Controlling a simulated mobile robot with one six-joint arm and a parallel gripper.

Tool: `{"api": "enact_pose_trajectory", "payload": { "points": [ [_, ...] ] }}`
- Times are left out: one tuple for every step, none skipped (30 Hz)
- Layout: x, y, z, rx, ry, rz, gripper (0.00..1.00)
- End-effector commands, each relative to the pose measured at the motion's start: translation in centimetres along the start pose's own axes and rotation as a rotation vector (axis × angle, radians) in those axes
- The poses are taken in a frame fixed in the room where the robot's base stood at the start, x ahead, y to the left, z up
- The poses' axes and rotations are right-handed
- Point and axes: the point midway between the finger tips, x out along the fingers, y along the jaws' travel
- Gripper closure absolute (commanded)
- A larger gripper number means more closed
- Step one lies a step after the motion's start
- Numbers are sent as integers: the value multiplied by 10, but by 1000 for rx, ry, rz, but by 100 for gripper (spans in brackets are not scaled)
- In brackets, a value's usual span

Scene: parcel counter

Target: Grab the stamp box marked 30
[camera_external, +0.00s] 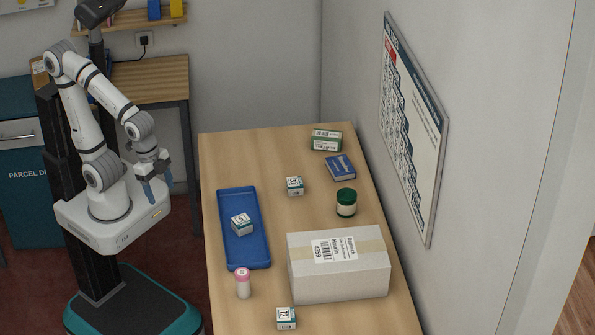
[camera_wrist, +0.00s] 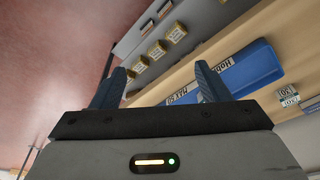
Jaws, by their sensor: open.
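My gripper (camera_external: 159,189) is open and empty, fingers pointing down, left of the counter and apart from it. Its two fingers also show in the wrist view (camera_wrist: 160,82). Several small white-and-green stamp boxes are on the counter: one at the middle back (camera_external: 295,186), one in the blue tray (camera_external: 230,258) marked with a number hard to read (camera_external: 242,224), and one at the front (camera_external: 286,318). In the wrist view, a small box at the right edge (camera_wrist: 288,95) carries a number that looks like 20 or 30. I cannot tell which counter box that is.
A large carton (camera_external: 340,278) fills the front right of the counter (camera_external: 225,150). A green-lidded jar (camera_external: 346,203), a blue box (camera_external: 340,167) and a green box (camera_external: 326,140) stand behind it. A pink-capped bottle (camera_external: 243,283) is near the tray. The back left is clear.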

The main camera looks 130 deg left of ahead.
Motion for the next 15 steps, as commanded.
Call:
{"api": "enact_pose_trajectory", "payload": {
  "points": [
    [1, -11, -19, -43, 4, -13, 31],
    [2, -19, -30, -71, 8, -21, 31],
    [4, -32, -48, -113, 16, -33, 31],
    [6, -43, -61, -145, 22, -43, 31],
    [9, -54, -74, -178, 28, -52, 31],
    [12, -71, -91, -222, 39, -65, 31],
    [15, -84, -103, -253, 45, -76, 31],
    [19, -98, -114, -285, 52, -86, 31],
    [24, -117, -128, -327, 60, -99, 31],
    [28, -133, -138, -358, 67, -110, 31],
    [33, -148, -147, -390, 75, -120, 31],
    [39, -170, -158, -433, 83, -133, 31],
    [44, -187, -166, -462, 90, -143, 31],
    [49, -204, -172, -491, 96, -153, 31],
    [56, -226, -179, -528, 105, -166, 31]
  ]
}}
